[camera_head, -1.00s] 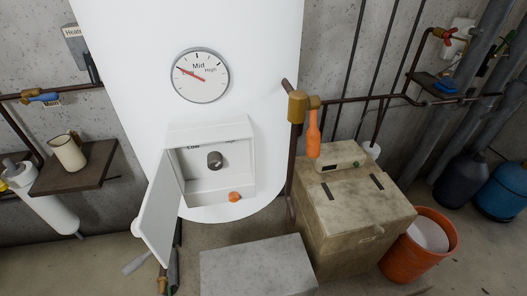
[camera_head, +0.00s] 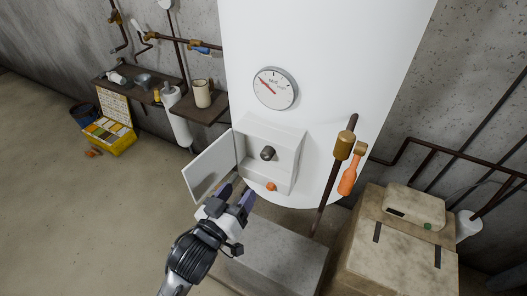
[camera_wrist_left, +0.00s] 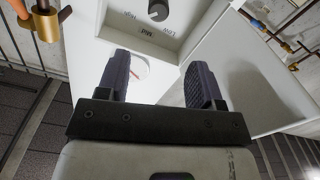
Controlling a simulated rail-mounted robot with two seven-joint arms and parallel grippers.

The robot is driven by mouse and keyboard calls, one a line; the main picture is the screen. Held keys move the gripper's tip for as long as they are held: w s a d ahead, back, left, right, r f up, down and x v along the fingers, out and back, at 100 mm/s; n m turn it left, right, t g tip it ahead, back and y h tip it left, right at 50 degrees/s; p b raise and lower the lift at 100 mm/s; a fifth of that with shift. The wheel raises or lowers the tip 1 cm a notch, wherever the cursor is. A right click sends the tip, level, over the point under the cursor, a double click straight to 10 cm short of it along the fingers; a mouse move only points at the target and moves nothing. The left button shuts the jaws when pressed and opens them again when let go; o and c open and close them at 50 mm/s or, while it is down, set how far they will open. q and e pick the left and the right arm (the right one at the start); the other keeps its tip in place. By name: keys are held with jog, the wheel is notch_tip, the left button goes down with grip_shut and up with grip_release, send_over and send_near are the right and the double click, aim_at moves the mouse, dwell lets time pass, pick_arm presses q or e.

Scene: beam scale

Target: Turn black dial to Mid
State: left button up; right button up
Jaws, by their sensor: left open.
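The black dial (camera_head: 268,153) sits in a white recessed box (camera_head: 286,172) on the front of a white tank. The box door (camera_head: 211,168) hangs open to the left. In the left wrist view the dial (camera_wrist_left: 158,10) is at the top edge, partly cut off, with labels printed on the panel beneath it. My left gripper (camera_head: 236,193) is open and empty, below and left of the dial, near the door's lower edge. It does not touch the dial. In the wrist view its fingers (camera_wrist_left: 158,85) are spread apart. My right gripper is not in view.
A round gauge (camera_head: 275,88) with a red needle is above the box. An orange knob (camera_head: 271,187) is at the box's bottom edge. A grey block (camera_head: 275,255) stands below. A pipe with an orange-handled valve (camera_head: 350,178) is to the right.

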aim_at(264, 157)
pick_arm(q)
jog(key=p+x, duration=0.1)
jog(key=x, duration=1.1)
jog(key=shift+d+r, duration=0.1)
jog(key=shift+d, duration=0.05)
jog(key=shift+w+d, duration=0.3)
jog(key=shift+w, duration=0.2)
jog(key=c, duration=0.9)
jog(key=shift+p, duration=0.3)
